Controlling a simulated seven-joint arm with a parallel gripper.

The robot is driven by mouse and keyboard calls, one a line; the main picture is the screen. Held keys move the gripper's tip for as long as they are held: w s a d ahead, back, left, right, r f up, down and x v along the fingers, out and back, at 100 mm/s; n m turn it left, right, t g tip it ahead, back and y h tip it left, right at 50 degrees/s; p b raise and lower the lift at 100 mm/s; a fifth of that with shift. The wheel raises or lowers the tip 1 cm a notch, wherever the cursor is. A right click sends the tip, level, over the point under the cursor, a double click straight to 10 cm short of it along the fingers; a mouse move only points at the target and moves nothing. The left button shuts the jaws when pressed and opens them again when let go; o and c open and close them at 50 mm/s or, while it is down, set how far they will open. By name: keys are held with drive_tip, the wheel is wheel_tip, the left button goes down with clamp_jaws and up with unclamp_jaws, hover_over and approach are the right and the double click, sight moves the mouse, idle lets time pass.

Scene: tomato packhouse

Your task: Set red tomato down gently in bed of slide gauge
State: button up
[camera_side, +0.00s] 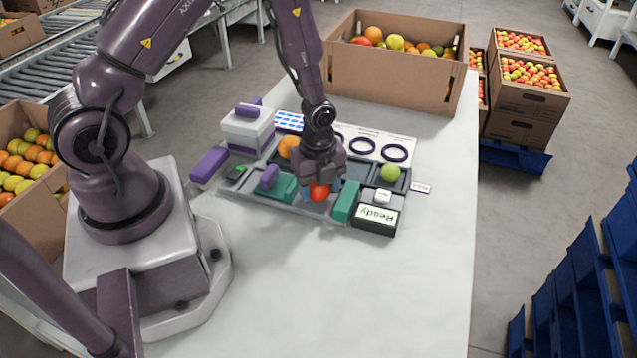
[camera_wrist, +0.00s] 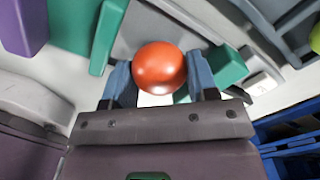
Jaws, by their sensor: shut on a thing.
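The red tomato (camera_side: 320,191) is between the fingers of my gripper (camera_side: 322,188), at the slide gauge in the middle of the table. In the wrist view the tomato (camera_wrist: 159,67) sits between the two blue fingers of my gripper (camera_wrist: 160,85), which are shut on it. The slide gauge has a grey bed (camera_wrist: 150,28) with green jaws: one to the left (camera_side: 282,187) and one to the right (camera_side: 345,200). The tomato is over the bed between these jaws. I cannot tell whether it touches the bed.
A grey tray behind holds an orange tomato (camera_side: 288,147) and a green tomato (camera_side: 390,173). A display reading "Ready" (camera_side: 377,214) stands right of the gauge. A cardboard box (camera_side: 395,75) of tomatoes stands at the back. The table front (camera_side: 350,300) is clear.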

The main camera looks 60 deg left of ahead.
drive_tip(key=shift+f, duration=0.25)
drive_tip(key=o, duration=0.8)
drive_tip(key=shift+w, duration=0.1)
drive_tip(key=c, duration=0.3)
drive_tip(key=shift+c, duration=0.2)
drive_tip(key=shift+r, duration=0.15)
drive_tip(key=shift+r, duration=3.4)
